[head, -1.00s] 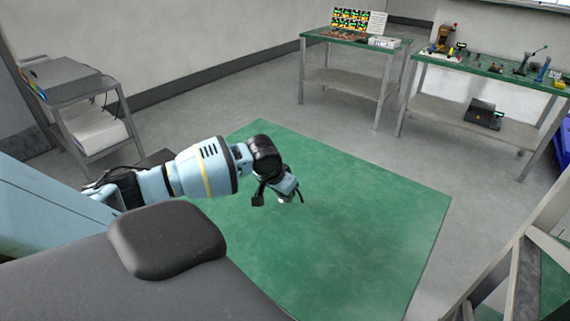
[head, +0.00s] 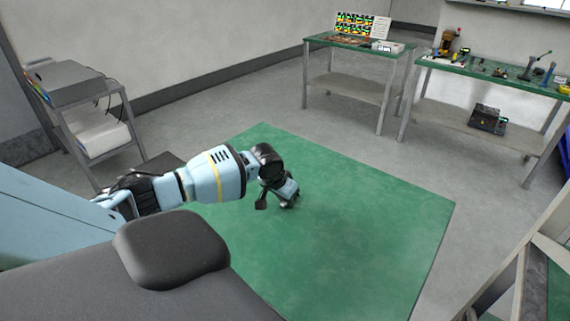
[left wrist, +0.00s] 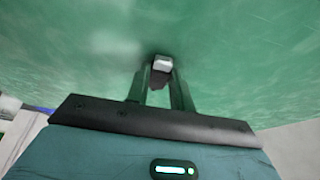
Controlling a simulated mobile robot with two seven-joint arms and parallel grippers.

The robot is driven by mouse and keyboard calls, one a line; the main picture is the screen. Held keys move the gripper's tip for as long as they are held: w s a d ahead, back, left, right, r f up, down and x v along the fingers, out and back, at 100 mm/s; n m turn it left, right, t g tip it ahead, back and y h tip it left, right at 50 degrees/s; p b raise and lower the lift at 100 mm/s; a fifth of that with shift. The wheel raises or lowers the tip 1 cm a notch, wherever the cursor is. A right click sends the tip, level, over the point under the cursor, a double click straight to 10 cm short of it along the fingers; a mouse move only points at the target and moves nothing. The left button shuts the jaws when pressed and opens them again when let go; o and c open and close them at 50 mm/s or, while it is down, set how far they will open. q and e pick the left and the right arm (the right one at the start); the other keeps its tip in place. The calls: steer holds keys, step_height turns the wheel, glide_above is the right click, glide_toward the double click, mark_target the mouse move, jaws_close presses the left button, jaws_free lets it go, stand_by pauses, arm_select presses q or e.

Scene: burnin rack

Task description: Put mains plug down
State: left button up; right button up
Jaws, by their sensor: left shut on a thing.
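My left gripper (head: 292,201) points down over the green mat (head: 370,215) in the head view. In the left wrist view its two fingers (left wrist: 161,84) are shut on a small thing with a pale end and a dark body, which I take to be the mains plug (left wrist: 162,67). The green mat surface fills the background behind the plug. I cannot tell whether the plug touches the mat. In the head view the plug is too small or hidden to make out. My right gripper is not in view.
A grey cart (head: 75,92) stands at the left by the wall. Two green-topped workbenches (head: 350,42) and (head: 490,69) stand at the back, with tools and parts on them. A pale frame (head: 500,285) is at the lower right. Most of the mat is clear.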

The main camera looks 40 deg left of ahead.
arm_select(q)
steer(key=shift+f, duration=0.15)
steer(key=o, duration=0.9)
steer(key=shift+o, duration=0.2)
steer(key=shift+r, duration=0.4)
steer(key=p+v, duration=0.2)
steer(key=v, duration=0.9)
steer(key=shift+s+r, duration=0.25)
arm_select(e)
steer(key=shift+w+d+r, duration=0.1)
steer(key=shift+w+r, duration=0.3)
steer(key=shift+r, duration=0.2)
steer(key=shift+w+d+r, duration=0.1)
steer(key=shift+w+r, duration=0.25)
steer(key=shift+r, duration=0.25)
